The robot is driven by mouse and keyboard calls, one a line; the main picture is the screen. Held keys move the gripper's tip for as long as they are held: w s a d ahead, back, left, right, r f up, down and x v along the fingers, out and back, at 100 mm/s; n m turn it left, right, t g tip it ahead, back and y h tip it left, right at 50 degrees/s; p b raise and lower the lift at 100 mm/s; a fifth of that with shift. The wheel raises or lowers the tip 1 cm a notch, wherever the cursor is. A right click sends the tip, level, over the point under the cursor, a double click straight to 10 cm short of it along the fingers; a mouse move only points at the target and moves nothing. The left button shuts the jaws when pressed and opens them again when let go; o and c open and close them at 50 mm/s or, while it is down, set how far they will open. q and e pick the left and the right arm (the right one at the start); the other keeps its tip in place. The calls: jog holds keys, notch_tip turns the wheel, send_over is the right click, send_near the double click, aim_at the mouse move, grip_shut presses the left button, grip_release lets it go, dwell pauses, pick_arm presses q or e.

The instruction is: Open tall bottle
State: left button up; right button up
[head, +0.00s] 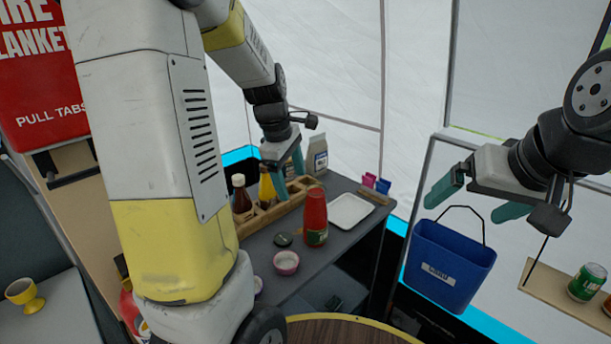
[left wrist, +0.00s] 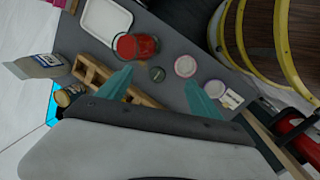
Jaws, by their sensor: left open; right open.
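A red bottle (head: 315,217) stands upright on the dark counter; it also shows in the left wrist view (left wrist: 137,46), beyond my fingertips. A dark brown bottle (head: 241,200) with a pale cap and a yellow bottle (head: 266,190) stand in the wooden rack (head: 254,222). I cannot tell which one is the tall bottle. My left gripper (head: 288,178) is open and empty over the rack area, left of the red bottle. In the left wrist view its fingers (left wrist: 158,94) are spread. My right gripper (head: 474,200) is open and empty in the air at the right, far from the bottles.
A dark round lid-like piece (head: 284,239) and a small pink-and-white cup (head: 286,262) are on the counter near the red bottle. A white tray (head: 351,211) lies to its right and a carton (head: 317,157) behind. A blue bucket (head: 449,260) hangs below my right gripper.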

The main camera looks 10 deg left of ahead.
pick_arm(q)
jog(key=s+d+r+m+t, duration=0.2)
jog(key=s+r+m, duration=0.3)
jog(key=s+m, duration=0.3)
jog(key=s+d+r+m+t, duration=0.2)
jog(key=s+d+r+m, duration=0.1)
jog(key=s+r+m, duration=0.3)
jog(key=s+m, duration=0.2)
jog(key=s, duration=0.2)
jog(key=shift+d+h, duration=0.3)
jog(key=shift+d, duration=0.1)
